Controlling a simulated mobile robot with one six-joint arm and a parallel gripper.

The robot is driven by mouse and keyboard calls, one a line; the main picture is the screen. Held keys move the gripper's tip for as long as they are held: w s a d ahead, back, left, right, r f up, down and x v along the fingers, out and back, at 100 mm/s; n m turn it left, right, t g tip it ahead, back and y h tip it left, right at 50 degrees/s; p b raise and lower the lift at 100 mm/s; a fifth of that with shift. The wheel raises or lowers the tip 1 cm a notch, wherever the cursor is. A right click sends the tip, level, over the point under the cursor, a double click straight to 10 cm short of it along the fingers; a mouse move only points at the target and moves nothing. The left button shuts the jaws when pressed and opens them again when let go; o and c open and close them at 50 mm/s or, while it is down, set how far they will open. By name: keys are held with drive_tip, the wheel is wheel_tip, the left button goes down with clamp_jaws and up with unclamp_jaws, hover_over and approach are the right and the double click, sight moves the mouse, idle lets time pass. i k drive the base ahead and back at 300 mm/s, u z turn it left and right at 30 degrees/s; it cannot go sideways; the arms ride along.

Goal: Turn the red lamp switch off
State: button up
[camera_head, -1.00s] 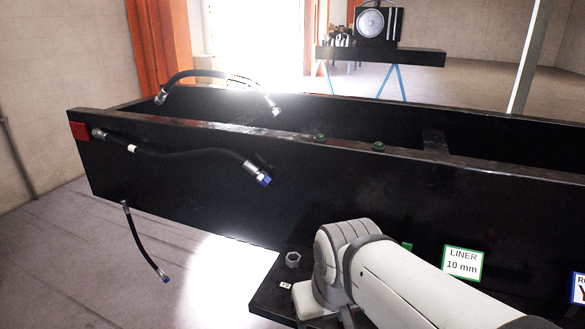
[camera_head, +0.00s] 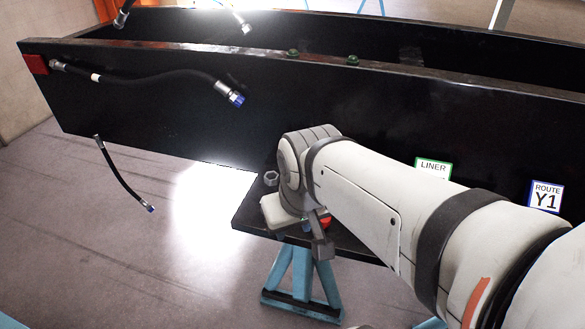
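A small red part (camera_head: 325,222), which may be the red lamp switch, shows on the black side table (camera_head: 246,212), partly covered by my arm. I cannot tell its on or off position. My white arm reaches in from the lower right, and its end lies over the side table. A dark grey piece of what appears to be my gripper (camera_head: 321,246) points down beside the red part. I cannot tell whether it touches it. The fingertips are not clearly visible, so open or shut cannot be told.
A long black frame (camera_head: 150,110) runs behind my arm, with a red block (camera_head: 34,64) at its left corner. A black hose with a blue end (camera_head: 237,99) juts from it, and another hose (camera_head: 122,176) hangs lower left. A hex nut (camera_head: 271,178) sits on the side table.

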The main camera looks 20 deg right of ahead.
sight(325, 222)
drive_tip(key=u, duration=0.1)
drive_tip(key=k, duration=1.1)
drive_tip(key=z, duration=0.3)
drive_tip(key=i, duration=1)
drive_tip(key=z, duration=0.05)
